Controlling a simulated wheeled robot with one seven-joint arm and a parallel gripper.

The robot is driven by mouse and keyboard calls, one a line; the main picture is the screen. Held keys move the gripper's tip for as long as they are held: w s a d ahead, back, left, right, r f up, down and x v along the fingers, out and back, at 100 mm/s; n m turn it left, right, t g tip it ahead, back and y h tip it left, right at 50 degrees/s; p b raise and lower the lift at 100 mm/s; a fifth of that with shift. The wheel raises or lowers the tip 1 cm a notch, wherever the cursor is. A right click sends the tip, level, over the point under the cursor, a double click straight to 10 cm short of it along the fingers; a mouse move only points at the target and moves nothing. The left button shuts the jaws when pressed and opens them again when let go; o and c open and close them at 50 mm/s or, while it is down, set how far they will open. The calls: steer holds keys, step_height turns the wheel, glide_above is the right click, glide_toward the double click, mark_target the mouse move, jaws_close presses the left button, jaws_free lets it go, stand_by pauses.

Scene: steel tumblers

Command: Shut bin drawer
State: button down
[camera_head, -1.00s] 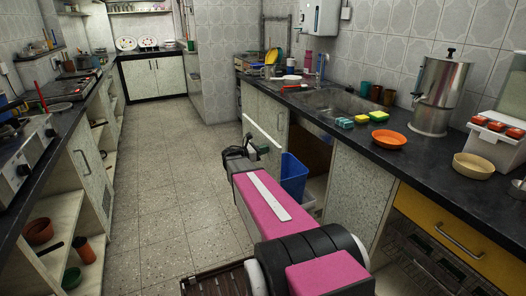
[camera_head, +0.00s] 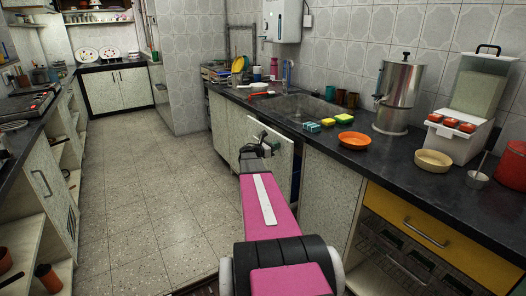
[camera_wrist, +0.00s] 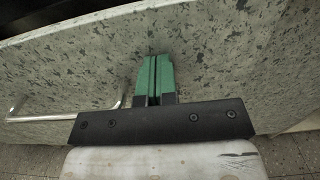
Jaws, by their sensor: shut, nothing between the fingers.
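The bin drawer's speckled grey front (camera_head: 283,158) stands out from the sink cabinet, with a dark gap beside it at its right. It fills much of the wrist view (camera_wrist: 70,65), with its bar handle (camera_wrist: 60,116) at the left and darkness beyond its top edge. A sliver of the blue bin (camera_head: 295,184) shows behind the front; the rest is hidden. My gripper (camera_wrist: 154,60) has its green fingers shut together and empty, pointing at the outer face of the front, right of the handle. They look at or very near the face; contact is not certain.
The dark counter (camera_head: 330,145) with the sink (camera_head: 297,107) runs above the drawer. An orange bowl (camera_head: 354,140) and sponges (camera_head: 320,125) stand near its edge. A yellow drawer (camera_head: 430,230) is at the right. The tiled floor (camera_head: 140,190) on the left is clear.

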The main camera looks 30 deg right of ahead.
steer(key=d, duration=0.7)
steer(key=shift+d, duration=0.2)
steer(key=shift+w, duration=0.1)
steer(key=a, duration=1.4)
steer(key=shift+s, duration=0.25)
steer(key=s+a+f+m+y, duration=0.4)
steer(key=s+a+m+y, duration=0.2)
steer(key=a, duration=0.8)
steer(key=s+a+f+m+y, duration=0.4)
steer(key=s+a+m+y, duration=0.2)
steer(key=a, duration=0.8)
steer(key=s+a+f+m+y, duration=0.4)
steer(key=s+a, duration=0.5)
steer(key=a, duration=0.5)
steer(key=shift+a+f+m+g+y, duration=0.25)
steer(key=shift+f+m+g+y, duration=0.1)
steer(key=shift+m+y, duration=0.75)
